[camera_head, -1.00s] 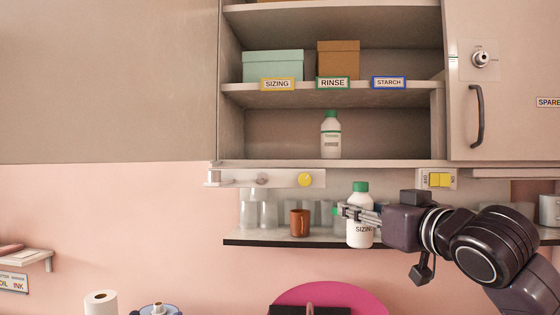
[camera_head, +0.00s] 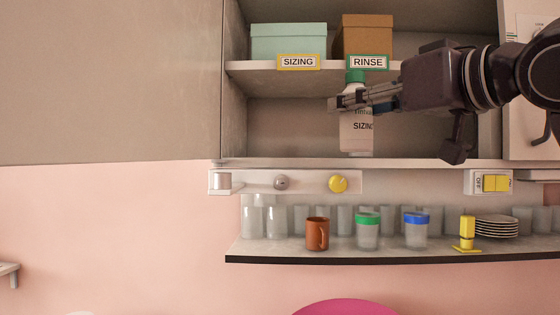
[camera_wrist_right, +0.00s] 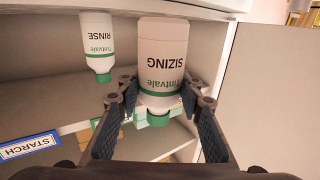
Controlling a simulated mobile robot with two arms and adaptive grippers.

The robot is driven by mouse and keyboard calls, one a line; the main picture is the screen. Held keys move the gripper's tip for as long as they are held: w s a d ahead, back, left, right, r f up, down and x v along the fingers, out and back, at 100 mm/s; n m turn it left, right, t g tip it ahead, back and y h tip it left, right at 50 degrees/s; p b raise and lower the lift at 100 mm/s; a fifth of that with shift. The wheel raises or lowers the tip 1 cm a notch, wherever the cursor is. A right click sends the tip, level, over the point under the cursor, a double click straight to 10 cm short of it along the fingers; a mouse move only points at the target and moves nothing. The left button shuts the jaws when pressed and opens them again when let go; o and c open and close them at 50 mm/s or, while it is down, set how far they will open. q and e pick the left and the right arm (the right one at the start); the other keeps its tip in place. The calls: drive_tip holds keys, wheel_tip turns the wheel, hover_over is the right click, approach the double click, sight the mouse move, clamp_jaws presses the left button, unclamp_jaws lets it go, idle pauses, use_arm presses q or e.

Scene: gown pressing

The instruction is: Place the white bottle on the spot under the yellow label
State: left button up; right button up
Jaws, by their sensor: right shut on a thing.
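The white bottle (camera_head: 357,135), with a green cap and SIZING on its front, is upright in my right gripper (camera_head: 347,101) in front of the lower cabinet compartment. It fills the middle of the right wrist view (camera_wrist_right: 161,62), between the two fingers (camera_wrist_right: 155,110). The yellow-framed SIZING label (camera_head: 298,62) is on the shelf edge, up and left of the bottle. The space below that label looks empty. I cannot tell whether the bottle's base is past the cabinet's front edge. My left gripper is not in view.
A white RINSE bottle (camera_wrist_right: 97,42) stands beside the held bottle in the wrist view; the held bottle hides it in the head view. The green RINSE label (camera_head: 368,62) is above. The lower shelf (camera_head: 285,245) holds glasses, a brown mug (camera_head: 317,233) and lidded jars.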

drive_tip(key=shift+w+a+r+p, duration=0.35)
drive_tip(key=shift+w+a+p, duration=0.1)
drive_tip(key=shift+w, duration=0.3)
drive_tip(key=p+x, duration=0.4)
drive_tip(key=x, duration=0.6)
drive_tip(key=shift+w+a+r+p, duration=0.15)
drive_tip(key=shift+w+r+p, duration=0.05)
drive_tip(key=shift+p, duration=0.1)
drive_tip(key=shift+p+x, duration=0.7)
drive_tip(key=shift+x, duration=0.3)
drive_tip(key=shift+w+a+r+p, duration=0.25)
drive_tip(key=shift+w+a+p, duration=0.1)
drive_tip(key=shift+w+p, duration=0.3)
drive_tip(key=shift+w+a+f, duration=0.35)
drive_tip(key=shift+w+f, duration=0.25)
drive_tip(key=shift+f, duration=0.3)
drive_tip(key=shift+a+f, duration=0.1)
drive_tip(key=shift+f, duration=0.1)
drive_tip(key=shift+s+d, duration=0.2)
drive_tip(key=shift+d, duration=0.1)
drive_tip(key=shift+f, duration=0.1)
drive_tip(key=o, duration=1.3)
drive_tip(key=shift+w+a+f, duration=0.1)
drive_tip(key=shift+a, duration=0.05)
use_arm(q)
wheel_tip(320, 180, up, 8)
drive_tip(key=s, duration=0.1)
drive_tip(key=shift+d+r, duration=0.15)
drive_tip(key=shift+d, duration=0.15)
